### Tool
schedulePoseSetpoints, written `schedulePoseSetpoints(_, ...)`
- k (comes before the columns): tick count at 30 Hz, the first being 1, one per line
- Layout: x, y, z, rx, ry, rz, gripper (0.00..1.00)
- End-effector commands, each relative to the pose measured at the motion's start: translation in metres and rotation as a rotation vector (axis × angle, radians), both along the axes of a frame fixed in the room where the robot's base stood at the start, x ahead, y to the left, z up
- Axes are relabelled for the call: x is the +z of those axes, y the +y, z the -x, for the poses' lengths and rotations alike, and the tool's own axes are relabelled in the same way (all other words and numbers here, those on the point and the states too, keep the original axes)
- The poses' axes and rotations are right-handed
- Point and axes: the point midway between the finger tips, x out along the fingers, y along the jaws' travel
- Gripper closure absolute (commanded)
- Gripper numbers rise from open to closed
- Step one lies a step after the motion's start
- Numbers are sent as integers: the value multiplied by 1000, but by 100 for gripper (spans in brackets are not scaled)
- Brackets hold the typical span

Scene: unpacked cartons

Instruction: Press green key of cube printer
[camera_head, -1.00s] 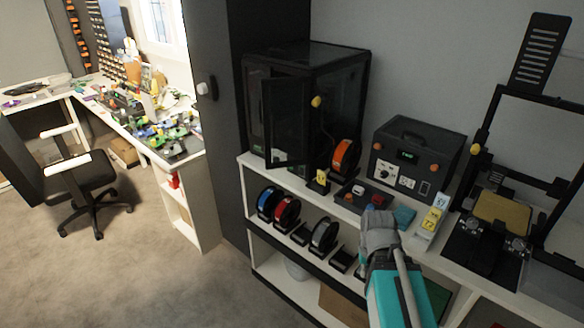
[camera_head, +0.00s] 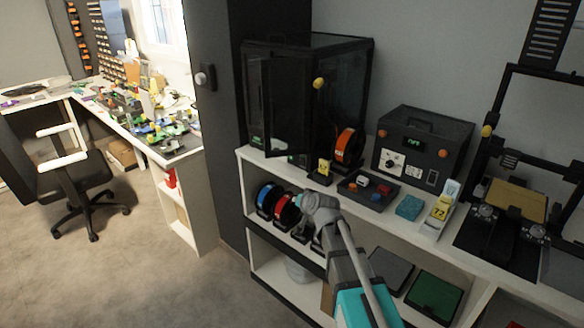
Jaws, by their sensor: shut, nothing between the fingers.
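The cube printer (camera_head: 345,85) is a black enclosed box with dark see-through walls at the left end of the white shelf top. Its dark front door (camera_head: 288,105) stands ajar, with a yellow knob on its edge. A small green spot (camera_head: 258,140) shows low on its front left; I cannot tell for sure that this is the green key. My gripper (camera_head: 303,228) is shut and empty, below and in front of the printer, by the filament spools. It is apart from the printer in the picture. Its fingertips are small and mostly hidden by the wrist.
An orange spool (camera_head: 348,145), a yellow tag and a tray (camera_head: 366,192) with coloured pieces stand right of the printer. A dark control box (camera_head: 425,145) and an open-frame printer (camera_head: 510,200) stand farther right. Red and blue spools are on the lower shelf.

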Motion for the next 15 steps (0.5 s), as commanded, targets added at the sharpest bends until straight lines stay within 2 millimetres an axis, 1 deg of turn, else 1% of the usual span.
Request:
schedulePoseSetpoints(1, -5, 15, -17, -15, -50, -44, 100)
schedulePoseSetpoints(6, 9, 50, -54, -87, -211, -202, 100)
schedulePoseSetpoints(12, 23, 82, -87, -195, -378, -388, 100)
schedulePoseSetpoints(15, 27, 93, -99, -259, -450, -469, 100)
